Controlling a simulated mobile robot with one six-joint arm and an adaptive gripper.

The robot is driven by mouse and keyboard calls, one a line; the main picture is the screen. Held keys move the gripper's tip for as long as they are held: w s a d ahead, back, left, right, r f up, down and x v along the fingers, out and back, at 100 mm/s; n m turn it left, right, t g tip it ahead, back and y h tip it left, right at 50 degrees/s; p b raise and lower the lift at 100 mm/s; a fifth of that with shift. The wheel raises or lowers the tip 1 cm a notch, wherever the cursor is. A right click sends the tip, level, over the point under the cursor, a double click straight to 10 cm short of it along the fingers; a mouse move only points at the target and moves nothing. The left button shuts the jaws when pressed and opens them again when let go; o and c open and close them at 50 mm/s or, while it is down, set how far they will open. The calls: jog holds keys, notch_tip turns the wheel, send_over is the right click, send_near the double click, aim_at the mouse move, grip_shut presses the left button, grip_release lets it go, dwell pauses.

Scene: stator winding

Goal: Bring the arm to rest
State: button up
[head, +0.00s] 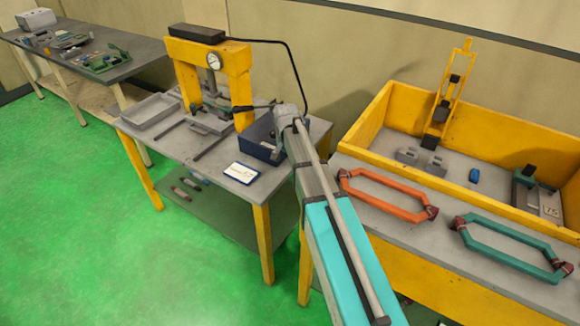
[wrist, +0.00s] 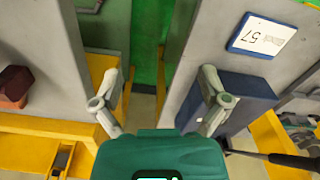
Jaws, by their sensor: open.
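My arm reaches up through the middle of the head view, over the gap between the press table (head: 235,195) and the right-hand bench (head: 375,215). Its far end is beside a dark blue box (head: 262,140). My gripper (wrist: 158,88) shows in the wrist view with its two fingers spread wide and nothing between them. Below the fingers are the gap and strips of green floor. The right finger overlaps the blue box (wrist: 245,98) in the picture; I cannot tell how far above it is. In the head view the fingers cannot be made out.
A yellow press (head: 238,75) with a gauge stands on the press table. A white card (head: 242,172) lies near its front edge. An orange coil (head: 385,197) and a green coil (head: 512,245) lie before a yellow-walled tray (head: 490,168). Green floor (head: 75,210) is clear at left.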

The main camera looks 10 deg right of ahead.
jog(key=shift+s, duration=0.35)
dwell(0.3)
jog(key=s+n, duration=0.6)
jog(key=s, duration=1.5)
jog(key=shift+s+d, duration=0.15)
jog(key=shift+d, duration=0.15)
